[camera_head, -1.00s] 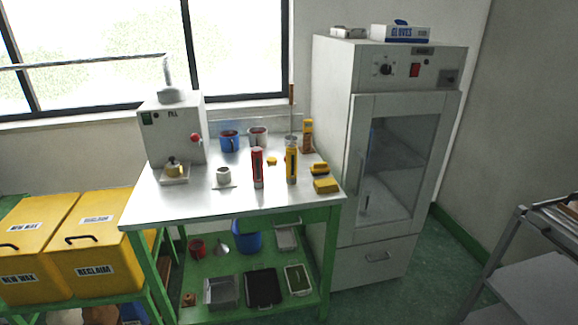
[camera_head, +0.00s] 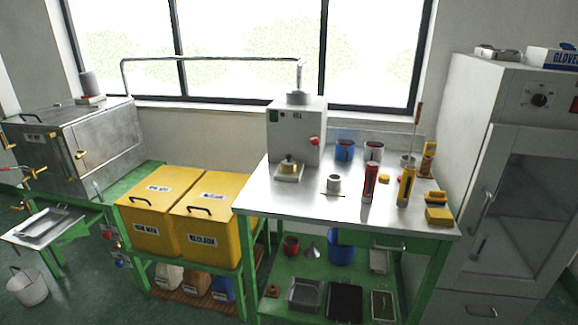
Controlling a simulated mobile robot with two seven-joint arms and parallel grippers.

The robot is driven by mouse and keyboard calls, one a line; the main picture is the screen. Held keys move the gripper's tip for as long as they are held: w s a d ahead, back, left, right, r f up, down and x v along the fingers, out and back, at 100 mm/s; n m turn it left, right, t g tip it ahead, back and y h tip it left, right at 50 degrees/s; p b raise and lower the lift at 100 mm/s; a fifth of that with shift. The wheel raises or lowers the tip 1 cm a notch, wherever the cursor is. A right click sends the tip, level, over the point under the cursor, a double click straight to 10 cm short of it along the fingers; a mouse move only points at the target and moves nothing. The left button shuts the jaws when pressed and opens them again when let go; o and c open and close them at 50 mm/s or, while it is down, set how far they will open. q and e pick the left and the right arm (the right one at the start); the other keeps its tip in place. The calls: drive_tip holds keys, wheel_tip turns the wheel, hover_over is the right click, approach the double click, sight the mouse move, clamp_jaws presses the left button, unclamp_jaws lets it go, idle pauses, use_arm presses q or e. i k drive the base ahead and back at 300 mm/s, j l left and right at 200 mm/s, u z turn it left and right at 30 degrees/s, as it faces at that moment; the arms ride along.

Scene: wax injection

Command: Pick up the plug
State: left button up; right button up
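I cannot tell for sure which thing is the plug. The steel-topped table (camera_head: 300,206) holds several small candidates. A small yellow piece (camera_head: 384,179) lies near the middle back. A white cylindrical piece (camera_head: 333,184) stands on a thin flat plate. A brass-coloured piece (camera_head: 288,166) sits on a small tray under the white machine (camera_head: 283,130). A red cylinder (camera_head: 370,182) and a yellow cylinder (camera_head: 406,186) stand upright towards the right. Yellow blocks (camera_head: 438,215) lie at the right edge. Neither of my grippers is in view.
A blue mug (camera_head: 345,150) and a reddish mug (camera_head: 374,151) stand at the table's back. Yellow bins (camera_head: 150,240) stand left of the table, a grey oven (camera_head: 85,140) farther left, a white cabinet (camera_head: 478,150) at the right.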

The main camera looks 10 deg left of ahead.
sight(288, 161)
drive_tip(key=i+j+z, duration=0.2)
drive_tip(key=j, duration=0.15)
drive_tip(key=i+j+z, duration=0.2)
drive_tip(key=j, duration=0.15)
drive_tip(key=i+j+z, duration=0.25)
drive_tip(key=j, duration=0.15)
drive_tip(key=j+z, duration=0.2)
drive_tip(key=j, duration=0.25)
drive_tip(key=i+j+z, duration=0.2)
drive_tip(key=j, duration=0.25)
drive_tip(key=k, duration=0.05)
